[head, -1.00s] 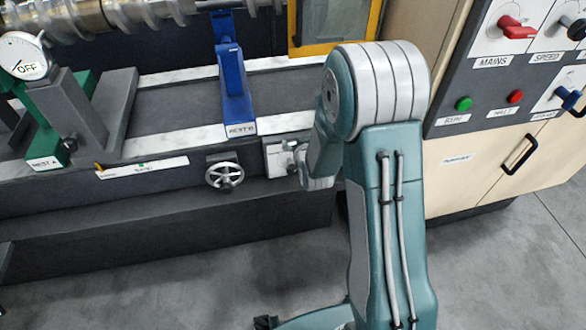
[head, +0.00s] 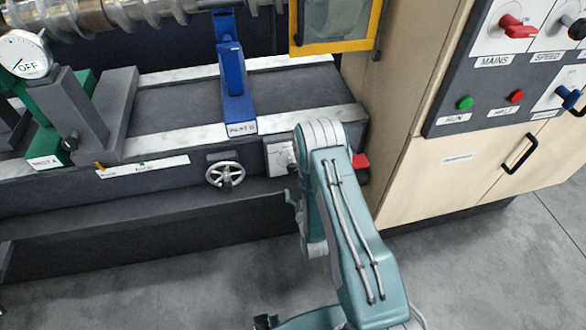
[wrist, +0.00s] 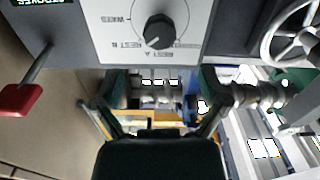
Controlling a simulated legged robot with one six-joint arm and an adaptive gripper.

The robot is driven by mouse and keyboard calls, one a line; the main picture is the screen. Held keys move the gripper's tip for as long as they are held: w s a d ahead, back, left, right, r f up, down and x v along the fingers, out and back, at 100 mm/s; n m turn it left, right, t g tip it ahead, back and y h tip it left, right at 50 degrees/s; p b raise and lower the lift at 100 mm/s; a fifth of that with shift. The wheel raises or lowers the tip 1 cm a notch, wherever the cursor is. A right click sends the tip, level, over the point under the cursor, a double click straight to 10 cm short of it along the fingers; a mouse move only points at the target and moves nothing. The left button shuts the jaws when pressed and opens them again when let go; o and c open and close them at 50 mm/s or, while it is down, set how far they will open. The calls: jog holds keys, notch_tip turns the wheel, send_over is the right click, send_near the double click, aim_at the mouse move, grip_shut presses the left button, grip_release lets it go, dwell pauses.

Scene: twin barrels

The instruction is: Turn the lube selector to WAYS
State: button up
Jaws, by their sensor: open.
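The lube selector is a round black knob (wrist: 158,31) on a white plate (wrist: 95,30), seen upside down at the top of the wrist view. WAYS is printed left of the knob, with REST B and REST A below it. The knob's white mark points down and slightly left, toward the REST A and REST B side, not at WAYS. My gripper (wrist: 165,92) is open and empty, its fingers apart below the plate in the picture and clear of the knob.
A handwheel (head: 225,174) sits left of the plate, also in the wrist view (wrist: 292,35). A red lever handle (head: 360,161) is close on the other side, also in the wrist view (wrist: 20,100). A cabinet (head: 430,180) stands at right. Floor in front is open.

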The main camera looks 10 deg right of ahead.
aim_at(294, 171)
jog(key=w, duration=0.9)
jog(key=c, duration=1.1)
